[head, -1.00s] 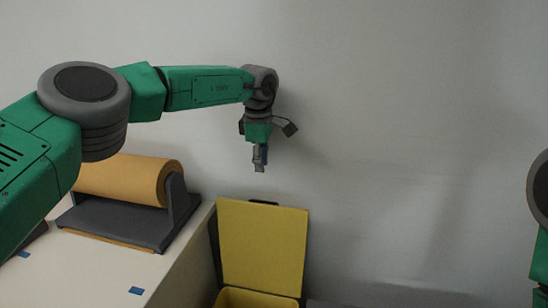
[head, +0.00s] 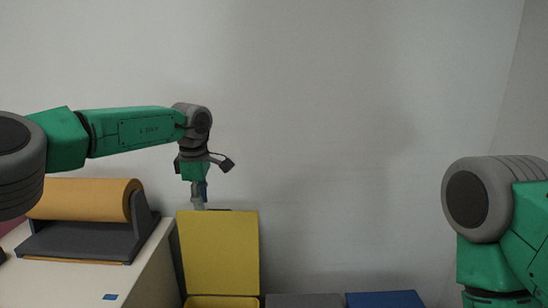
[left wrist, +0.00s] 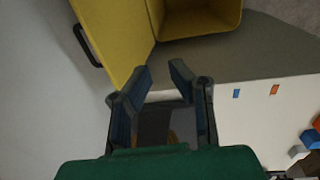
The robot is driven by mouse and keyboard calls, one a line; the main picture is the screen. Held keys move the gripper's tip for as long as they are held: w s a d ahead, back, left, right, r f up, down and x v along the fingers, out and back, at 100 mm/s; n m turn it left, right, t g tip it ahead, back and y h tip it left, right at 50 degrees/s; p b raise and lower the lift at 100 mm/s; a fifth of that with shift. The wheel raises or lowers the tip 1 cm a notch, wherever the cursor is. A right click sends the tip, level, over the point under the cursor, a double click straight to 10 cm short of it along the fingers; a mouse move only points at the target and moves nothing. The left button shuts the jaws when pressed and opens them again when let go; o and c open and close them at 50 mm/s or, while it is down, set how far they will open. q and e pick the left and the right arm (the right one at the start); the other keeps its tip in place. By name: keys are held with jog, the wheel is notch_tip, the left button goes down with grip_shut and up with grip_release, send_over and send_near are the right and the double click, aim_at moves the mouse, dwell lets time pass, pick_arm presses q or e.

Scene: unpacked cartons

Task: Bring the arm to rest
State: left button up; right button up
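My left arm comes in from the left in the head view. Its gripper (head: 198,198) points down, just above or behind the top edge of the raised yellow lid (head: 218,252); I cannot tell which from this view. In the left wrist view the two dark fingers (left wrist: 161,72) stand apart with nothing between them. The yellow lid (left wrist: 115,35) and open yellow bin (left wrist: 203,18) lie beyond the fingertips there. My right arm (head: 490,225) is at the right edge of the head view; its gripper is outside the picture.
A pale table (head: 145,285) at left bears a brown roll (head: 85,199) in a dark holder (head: 80,243). Grey (head: 305,300) and blue (head: 385,299) lids are right of the yellow bin. Small coloured blocks (left wrist: 310,139) lie on the table.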

pick_arm(q)
jog(key=s+a+f+m+t+y, duration=0.15)
jog(key=s+f+m, duration=0.3)
jog(key=f, duration=0.45)
jog(key=s+a+f+m+t+y, duration=0.1)
jog(key=s+f+m+t, duration=0.25)
jog(key=s+f, duration=0.35)
jog(key=s+a+f+m+t+y, duration=0.15)
jog(key=s+f+m, duration=0.25)
jog(key=f, duration=0.6)
jog(key=s+a+f+m+g+h, duration=0.1)
jog(key=s+a+m+g, duration=0.1)
jog(key=s, duration=0.9)
jog(key=s+a+f+m+g+h, duration=0.1)
jog(key=s+f+m+g, duration=0.1)
jog(key=s, duration=0.9)
jog(key=s+a+f+m+g+h, duration=0.1)
jog(key=s+a+m+g+h, duration=0.1)
jog(key=s, duration=0.9)
jog(key=shift+s+a+f+m+g, duration=0.15)
jog(key=shift+a+f+m+g, duration=0.2)
jog(key=shift+g, duration=0.1)
